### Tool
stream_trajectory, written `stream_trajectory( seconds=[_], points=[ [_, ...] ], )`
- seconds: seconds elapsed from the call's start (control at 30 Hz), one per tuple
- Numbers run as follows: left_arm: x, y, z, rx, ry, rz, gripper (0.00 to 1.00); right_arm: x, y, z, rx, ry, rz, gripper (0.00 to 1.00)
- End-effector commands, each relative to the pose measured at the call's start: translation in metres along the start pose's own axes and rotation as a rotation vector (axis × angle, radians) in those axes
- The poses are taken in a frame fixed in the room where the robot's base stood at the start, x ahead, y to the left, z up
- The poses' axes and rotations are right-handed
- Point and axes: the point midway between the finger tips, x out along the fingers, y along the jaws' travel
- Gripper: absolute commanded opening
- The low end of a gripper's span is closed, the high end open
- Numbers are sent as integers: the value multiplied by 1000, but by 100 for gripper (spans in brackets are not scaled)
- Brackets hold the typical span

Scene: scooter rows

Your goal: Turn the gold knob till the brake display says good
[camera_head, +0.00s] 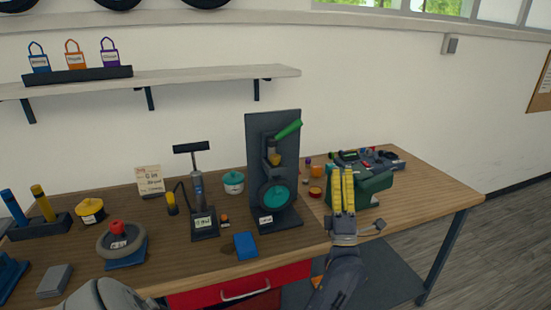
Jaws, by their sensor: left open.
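The dark brake stand (258,130) stands upright on the workbench, with a green lever (288,129) at its top. The small gold knob (275,160) is just below the lever. A teal-centred wheel (277,196) is lower on the stand. A small white display (266,220) is at its base; its text is too small to read. My left gripper (343,168), with yellow fingers pointing up, is open to the right of the stand, apart from the knob. Nothing shows between its fingers. My right gripper is not in view.
A green toolbox (372,188) is partly behind my left gripper. A blue block (246,245) lies before the stand. A pump (198,190) with a display and a teal-lidded pot (233,182) are to its left. A red drawer (240,283) is below the bench top.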

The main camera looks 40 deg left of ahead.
Motion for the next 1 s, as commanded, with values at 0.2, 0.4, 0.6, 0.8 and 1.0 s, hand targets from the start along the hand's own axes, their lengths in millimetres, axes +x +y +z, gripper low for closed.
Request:
stream_trajectory(
  seconds=[0.2,0.4,0.6,0.8,1.0],
  points=[
    [34,-12,-42,-351,395,33,56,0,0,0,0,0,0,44],
    [37,-40,-65,-634,737,47,56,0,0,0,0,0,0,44],
    [28,-65,-67,-824,989,49,56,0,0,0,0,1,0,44],
    [21,-78,-63,-909,1113,46,56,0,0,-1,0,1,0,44],
    [25,-85,-70,-925,1137,48,56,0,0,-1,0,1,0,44]
  ],
)
